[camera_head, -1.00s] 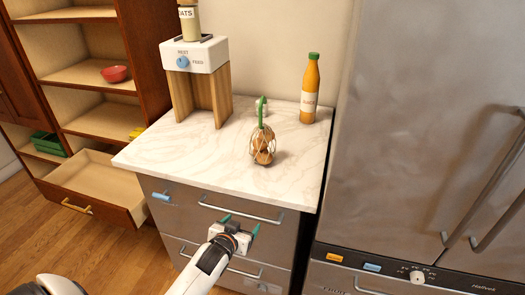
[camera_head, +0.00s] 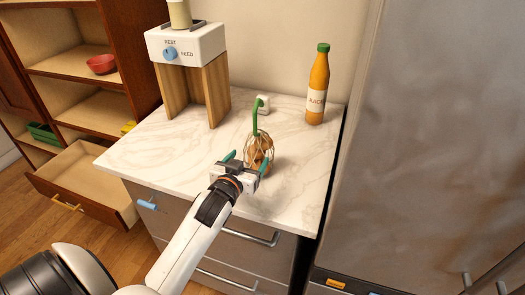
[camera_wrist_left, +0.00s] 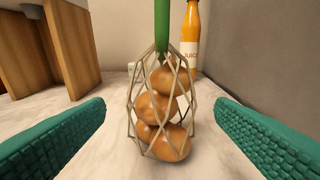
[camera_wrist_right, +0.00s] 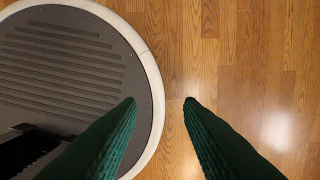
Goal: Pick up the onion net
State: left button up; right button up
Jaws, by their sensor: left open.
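The onion net (camera_head: 259,148) stands upright on the marble counter, a pale mesh with several brown onions inside and a green handle at its top. In the left wrist view the net (camera_wrist_left: 163,120) is centred between my fingers, a little ahead of them. My left gripper (camera_head: 247,160) is open just in front of the net, with a teal finger toward each side and a gap to the mesh. My right gripper (camera_wrist_right: 160,103) is over the wooden floor with its fingertips apart and nothing between them.
A juice bottle (camera_head: 317,85) stands behind the net to the right. A feeder on wooden legs (camera_head: 186,45) stands at the back left. A small white object (camera_head: 263,103) is behind the net. The counter's left part (camera_head: 150,150) is clear. A fridge (camera_head: 440,150) borders the right.

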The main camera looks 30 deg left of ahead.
aim_at(254, 150)
pick_arm(q)
jog(key=x, duration=0.3)
jog(key=shift+w+r+p, duration=0.2)
jog(key=shift+w+p, duration=0.15)
jog(key=shift+p, duration=0.05)
jog(key=shift+w+a+f, duration=0.15)
jog(key=shift+w, duration=0.2)
jog(key=shift+w+a, duration=0.15)
jog(key=shift+w, duration=0.5)
jog(key=p+x, duration=0.1)
jog(key=x, duration=0.2)
jog(key=shift+w+p, duration=0.15)
jog(key=shift+p, duration=0.15)
jog(key=shift+w+a+f, duration=0.15)
jog(key=shift+w, duration=0.4)
jog(key=c, duration=1.3)
jog(key=shift+r, duration=0.2)
jog(key=shift+c, duration=0.6)
pick_arm(e)
jog(key=s+r, duration=0.1)
jog(key=r, duration=0.1)
jog(key=shift+s+d+r, duration=0.3)
jog(key=shift+s+r, duration=0.05)
jog(key=shift+s, duration=0.05)
